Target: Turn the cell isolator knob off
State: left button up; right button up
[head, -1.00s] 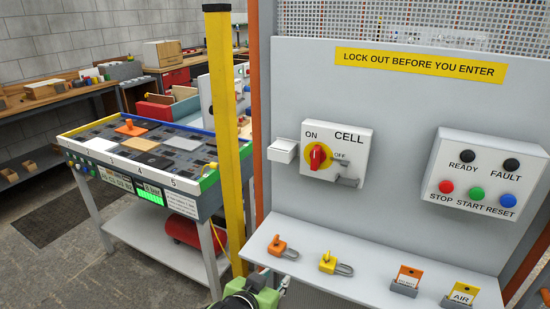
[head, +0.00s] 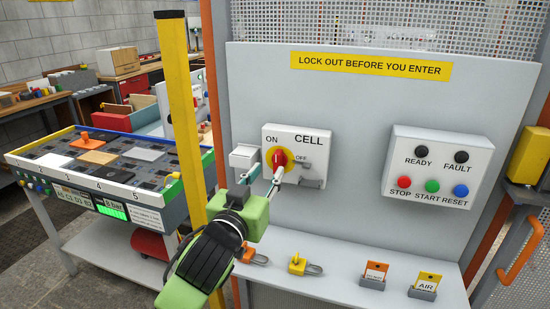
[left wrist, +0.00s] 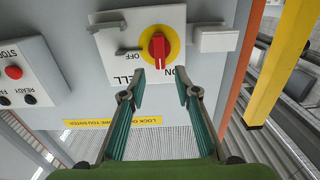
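The cell isolator (head: 312,143) is a white box on the grey panel with a red knob (head: 280,158) on a yellow disc. The knob also shows in the left wrist view (left wrist: 159,48), its grip bar lined up toward the ON label; OFF is to the side. My left gripper (head: 263,180) is open, its two fingers apart just in front of and below the knob in the head view. In the left wrist view its fingertips (left wrist: 160,84) straddle the knob's line, with a gap to the knob. My right gripper is not in view.
A small white box (head: 245,158) sits left of the isolator, close to the left fingers. A grey hasp (head: 309,172) is on the isolator's right. The shelf below holds an orange padlock (head: 255,257), a yellow padlock (head: 298,265) and tags. A yellow post (head: 181,115) stands left.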

aim_at(276, 160)
pick_arm(q)
jog(key=shift+p+x, duration=0.6)
jog(key=shift+x, duration=2.95)
grip_shut()
